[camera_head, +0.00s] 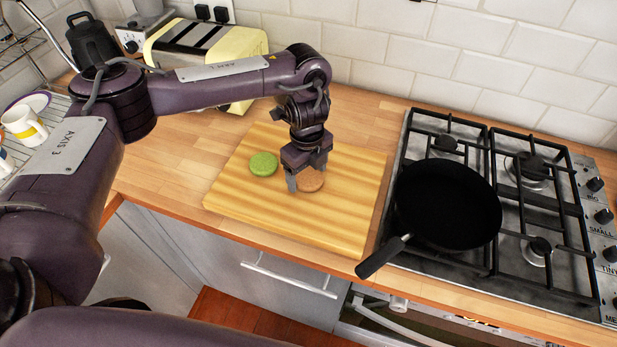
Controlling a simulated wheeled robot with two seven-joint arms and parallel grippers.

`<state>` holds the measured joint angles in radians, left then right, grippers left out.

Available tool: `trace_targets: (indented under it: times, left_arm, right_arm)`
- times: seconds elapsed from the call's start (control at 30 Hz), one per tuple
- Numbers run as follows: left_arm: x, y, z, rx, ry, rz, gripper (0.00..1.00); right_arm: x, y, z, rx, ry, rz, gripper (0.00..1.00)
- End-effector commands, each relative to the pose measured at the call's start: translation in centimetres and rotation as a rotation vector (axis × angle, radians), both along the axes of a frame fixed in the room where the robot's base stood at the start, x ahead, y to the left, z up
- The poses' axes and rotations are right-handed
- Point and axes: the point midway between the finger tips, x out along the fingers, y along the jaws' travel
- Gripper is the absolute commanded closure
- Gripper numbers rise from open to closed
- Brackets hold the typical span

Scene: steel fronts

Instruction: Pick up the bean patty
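Two round patties lie on the wooden cutting board (340,225): a green patty (263,164) on the left and a brown patty (311,180) to its right. The picture does not show by name which one is the bean patty. My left gripper (307,177) points down at the brown patty. Its fingers are apart, one at the patty's left side and one at its upper right. The patty looks to be resting on the board; whether the fingers touch it I cannot tell. My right gripper is not in view.
A black frying pan (446,203) stands on the gas hob (540,228) to the right, its handle over the counter edge. A cream toaster (205,60) and a black kettle (92,40) stand behind. Mugs (24,124) are at the left. The board's front is clear.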

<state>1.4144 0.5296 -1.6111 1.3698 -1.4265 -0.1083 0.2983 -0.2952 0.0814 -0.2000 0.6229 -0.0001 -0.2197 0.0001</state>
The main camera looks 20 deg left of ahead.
Motion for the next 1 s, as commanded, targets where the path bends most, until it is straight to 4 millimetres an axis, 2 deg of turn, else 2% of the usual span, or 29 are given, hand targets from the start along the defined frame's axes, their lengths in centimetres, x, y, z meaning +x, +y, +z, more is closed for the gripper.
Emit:
trace_targets:
  times: [0.03,0.2,0.27,0.5,0.67,0.77,1.0]
  left_arm:
    - [0.0,0.0,0.0,0.0,0.0,0.0,0.32]
    - [0.0,0.0,0.0,0.0,0.0,0.0,0.54]
    - [0.0,0.0,0.0,0.0,0.0,0.0,0.6]
    - [0.0,0.0,0.1,-0.001,-0.001,0.0,0.6]
    - [0.1,0.0,1.0,0.001,-0.003,-0.001,0.6]
    - [0.1,0.0,2.4,0.001,-0.005,-0.001,0.6]
    - [0.2,0.0,8.9,0.002,-0.01,-0.003,0.6]
  right_arm:
    - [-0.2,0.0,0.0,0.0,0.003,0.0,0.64]
    - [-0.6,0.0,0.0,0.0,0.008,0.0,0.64]
    - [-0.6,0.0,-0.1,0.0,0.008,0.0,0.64]
    - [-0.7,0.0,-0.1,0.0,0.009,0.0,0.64]
    - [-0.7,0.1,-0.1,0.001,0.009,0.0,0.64]
    - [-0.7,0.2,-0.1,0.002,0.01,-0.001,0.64]
    - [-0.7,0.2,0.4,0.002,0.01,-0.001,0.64]
